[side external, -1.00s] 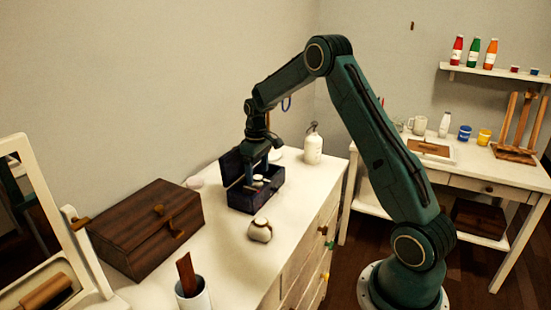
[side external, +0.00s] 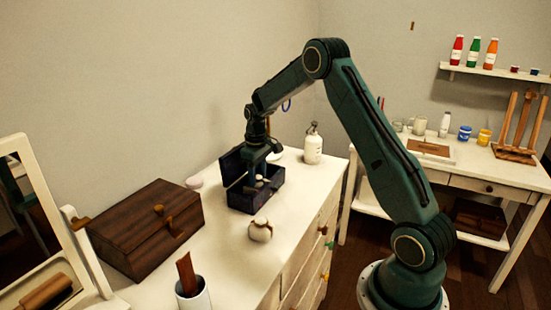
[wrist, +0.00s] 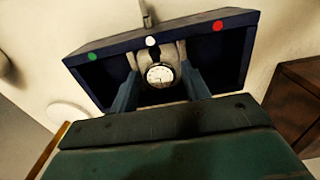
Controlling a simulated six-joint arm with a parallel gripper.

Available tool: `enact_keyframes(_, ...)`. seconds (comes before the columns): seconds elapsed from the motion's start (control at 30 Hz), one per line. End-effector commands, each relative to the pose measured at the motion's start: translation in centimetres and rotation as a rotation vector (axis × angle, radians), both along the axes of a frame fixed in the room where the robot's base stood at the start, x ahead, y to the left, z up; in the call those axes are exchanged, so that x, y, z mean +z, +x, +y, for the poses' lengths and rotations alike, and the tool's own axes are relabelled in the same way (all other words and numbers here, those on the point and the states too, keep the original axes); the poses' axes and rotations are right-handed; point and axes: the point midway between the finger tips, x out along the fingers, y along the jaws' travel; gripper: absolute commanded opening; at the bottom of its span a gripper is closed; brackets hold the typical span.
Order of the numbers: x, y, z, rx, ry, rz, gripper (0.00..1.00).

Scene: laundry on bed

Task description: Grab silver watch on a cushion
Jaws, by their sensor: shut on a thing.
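The silver watch (wrist: 159,75), with a round white face, is wrapped around a pale cushion (wrist: 171,53) inside a dark blue open box (wrist: 100,48). In the wrist view my gripper (wrist: 160,88) has one finger on each side of the watch and cushion and is shut on them. In the side view my gripper (side external: 261,168) reaches down into the box (side external: 240,203) on the white dresser, and its fingertips are partly hidden. The cushion appears to be still within the box.
A cream round object (side external: 260,230) sits in front of the box on the dresser (side external: 225,265). A brown wooden chest (side external: 145,230) stands to the left, a white bottle (side external: 313,148) behind right. A white cup (side external: 193,296) and mirror (side external: 60,230) stand at the front left.

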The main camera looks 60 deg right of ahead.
Motion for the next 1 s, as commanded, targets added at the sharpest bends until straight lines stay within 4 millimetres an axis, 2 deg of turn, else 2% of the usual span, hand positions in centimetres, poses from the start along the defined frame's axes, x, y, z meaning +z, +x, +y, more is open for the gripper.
enact_keyframes(0.33,0.3,0.0,0.0,0.0,-0.001,-0.001,0.23)
enact_keyframes(0.57,2.1,0.1,0.0,0.0,-0.001,-0.003,0.23)
enact_keyframes(0.77,5.4,0.1,0.0,0.0,-0.003,-0.005,0.23)
enact_keyframes(1.0,10.5,0.1,-0.1,0.0,-0.003,-0.005,0.23)
